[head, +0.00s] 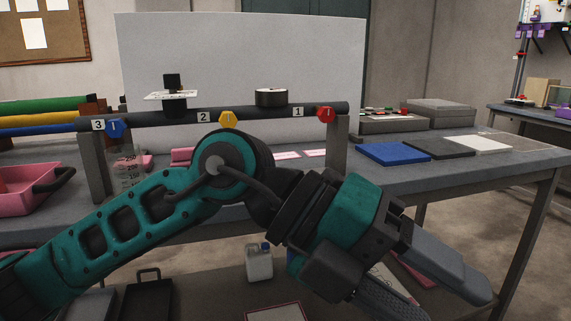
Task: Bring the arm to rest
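My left arm (130,215) comes in from the left, bends at a joint in the middle of the picture and slopes down to the right. My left gripper (445,298) is at the lower right, in front of the bench. Its two dark fingers are spread apart, and I see nothing held between them. The tip of the lower finger is cut off by the picture's bottom edge. My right gripper is not in view.
The grey bench (470,165) carries a dark rail (260,113) with numbered tags. Blue (392,153), black and white slabs lie at its right. A pink bin (25,195) stands at left. A white bottle (259,263) stands below. Bare floor shows at lower right.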

